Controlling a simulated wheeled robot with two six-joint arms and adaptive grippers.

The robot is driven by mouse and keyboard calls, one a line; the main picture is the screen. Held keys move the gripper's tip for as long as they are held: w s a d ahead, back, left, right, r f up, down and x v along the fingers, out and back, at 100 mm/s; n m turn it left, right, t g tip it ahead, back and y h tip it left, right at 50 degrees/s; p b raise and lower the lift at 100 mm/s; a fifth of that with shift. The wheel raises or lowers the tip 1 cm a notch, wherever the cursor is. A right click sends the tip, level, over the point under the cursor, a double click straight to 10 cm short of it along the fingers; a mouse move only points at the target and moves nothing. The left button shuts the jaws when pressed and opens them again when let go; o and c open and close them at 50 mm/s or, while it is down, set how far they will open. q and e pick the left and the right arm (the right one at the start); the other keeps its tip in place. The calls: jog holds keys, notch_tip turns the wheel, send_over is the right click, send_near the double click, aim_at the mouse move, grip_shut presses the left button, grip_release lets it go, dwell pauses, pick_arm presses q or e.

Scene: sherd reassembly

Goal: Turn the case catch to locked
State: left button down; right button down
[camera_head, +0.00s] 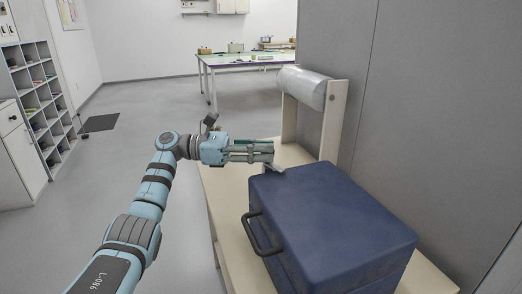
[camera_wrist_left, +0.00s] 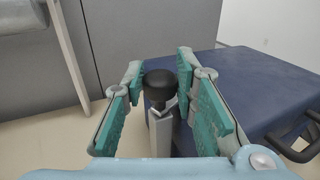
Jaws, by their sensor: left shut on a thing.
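The dark blue case (camera_head: 335,215) stands closed on a pale wooden bench, with its black handle (camera_head: 262,236) on the left side. The case also shows at the right of the left wrist view (camera_wrist_left: 255,85). The case catch (camera_wrist_left: 159,88) has a black knob on a pale metal lever, seen between the green finger pads in the left wrist view. In the head view only a small pale part of the catch (camera_head: 278,169) shows at the case's back left corner. My left gripper (camera_head: 270,151) is shut on the catch's knob. My right gripper is out of view.
A roll of clear wrap (camera_head: 303,87) on a wooden stand (camera_head: 333,125) rises behind the case. The bench top (camera_head: 228,205) is bare left of the case. A grey partition (camera_head: 430,110) stands close on the right. Open floor lies to the left.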

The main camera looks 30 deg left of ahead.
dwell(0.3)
pick_arm(q)
jog(key=c, duration=1.3)
grip_release()
jog(key=shift+v, duration=6)
